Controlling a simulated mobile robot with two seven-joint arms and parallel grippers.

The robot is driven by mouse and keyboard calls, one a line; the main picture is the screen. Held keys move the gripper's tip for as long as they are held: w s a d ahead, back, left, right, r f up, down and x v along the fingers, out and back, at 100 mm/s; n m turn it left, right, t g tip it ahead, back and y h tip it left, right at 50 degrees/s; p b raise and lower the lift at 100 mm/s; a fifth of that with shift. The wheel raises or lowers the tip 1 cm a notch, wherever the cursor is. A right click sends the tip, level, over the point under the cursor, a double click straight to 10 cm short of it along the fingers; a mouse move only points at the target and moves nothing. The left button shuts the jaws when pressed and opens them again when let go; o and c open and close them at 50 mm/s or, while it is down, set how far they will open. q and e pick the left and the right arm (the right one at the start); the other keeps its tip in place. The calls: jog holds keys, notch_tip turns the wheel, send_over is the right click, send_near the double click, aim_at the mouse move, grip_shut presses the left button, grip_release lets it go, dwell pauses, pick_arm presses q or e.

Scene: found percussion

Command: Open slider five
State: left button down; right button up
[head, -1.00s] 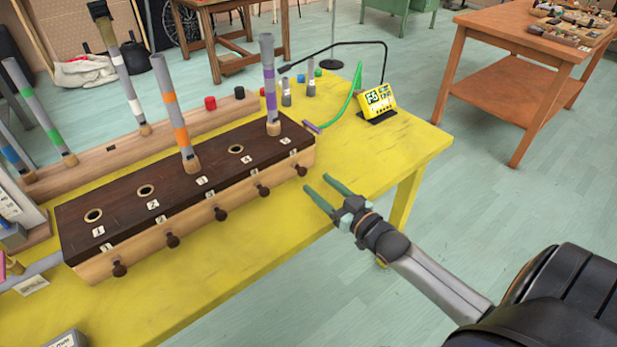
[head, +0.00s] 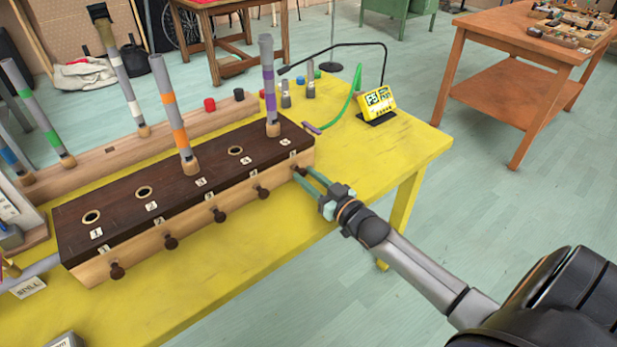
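A long wooden box (head: 200,240) with a dark top stands on the yellow table. A row of dark round slider knobs runs along its front. The fifth slider's knob (head: 299,172) is the one at the far right end, close to the box front. My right gripper (head: 303,174) reaches in from the right. Its two green fingers are apart, with their tips at the fifth knob, one on either side of it. Contact with the knob cannot be made out. My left gripper is not in view.
Grey tubes with coloured bands, such as the purple-banded one (head: 269,85), stand upright on the box. The yellow table (head: 390,150) is clear right of my gripper.

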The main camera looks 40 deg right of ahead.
grip_shut()
dwell(1.0)
